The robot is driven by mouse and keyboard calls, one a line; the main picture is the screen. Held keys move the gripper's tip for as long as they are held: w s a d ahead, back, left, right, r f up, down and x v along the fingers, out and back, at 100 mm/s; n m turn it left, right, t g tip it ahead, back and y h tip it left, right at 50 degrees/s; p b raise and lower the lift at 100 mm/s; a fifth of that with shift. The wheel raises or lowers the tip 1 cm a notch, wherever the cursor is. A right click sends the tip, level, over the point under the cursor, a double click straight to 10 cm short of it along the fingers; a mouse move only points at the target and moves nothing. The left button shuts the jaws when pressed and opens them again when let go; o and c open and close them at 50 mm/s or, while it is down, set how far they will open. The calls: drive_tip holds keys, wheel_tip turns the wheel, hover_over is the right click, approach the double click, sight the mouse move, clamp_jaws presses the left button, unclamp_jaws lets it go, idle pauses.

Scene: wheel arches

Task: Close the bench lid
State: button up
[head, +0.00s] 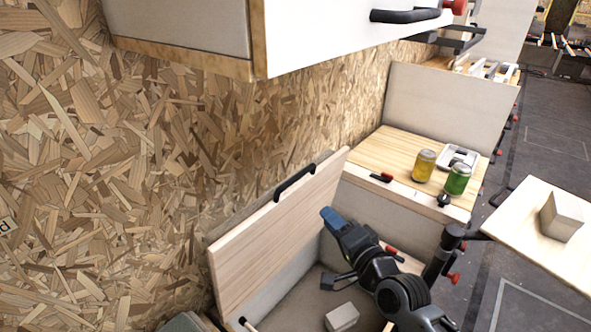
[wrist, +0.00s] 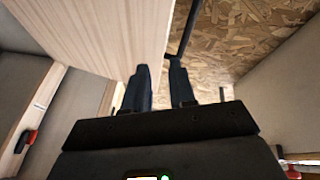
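The bench lid (head: 275,225) is a pale wooden panel standing raised and tilted near the chipboard wall, with a black handle (head: 295,181) on its upper edge. The open bench box (head: 315,292) below it has a grey interior. My gripper (head: 330,216) is over the box at the lid's right end. In the wrist view the lid (wrist: 95,30) fills the upper left. My gripper's fingers (wrist: 160,88) are apart, with the lid's edge appearing between or just beyond them; contact cannot be told. A dark bar, likely the handle (wrist: 186,28), shows beyond the lid.
A pale block (head: 342,317) lies in the box. A wooden counter (head: 385,150) beyond carries a yellow jar (head: 423,166), a green jar (head: 457,179) and a tray. A cabinet (head: 330,35) overhangs above. A side table (head: 520,225) with a block (head: 562,217) stands right; grey floor is beyond.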

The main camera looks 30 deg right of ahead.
sight(296, 183)
drive_tip(key=w+r+m+b, duration=0.1)
drive_tip(key=w, duration=0.3)
drive_tip(key=w+r+m+b, duration=0.1)
drive_tip(key=w, duration=0.4)
drive_tip(key=w+r+m+b, duration=0.1)
drive_tip(key=w, duration=0.4)
drive_tip(key=shift+d+r+m+t, duration=0.15)
drive_tip(key=shift+r+m+t, duration=0.05)
drive_tip(key=shift+m+t, duration=0.1)
drive_tip(key=shift+w+r+b, duration=0.1)
drive_tip(key=shift+w+b, duration=0.45)
drive_tip(key=shift+w, duration=0.2)
drive_tip(key=shift+c, duration=0.5)
clamp_jaws()
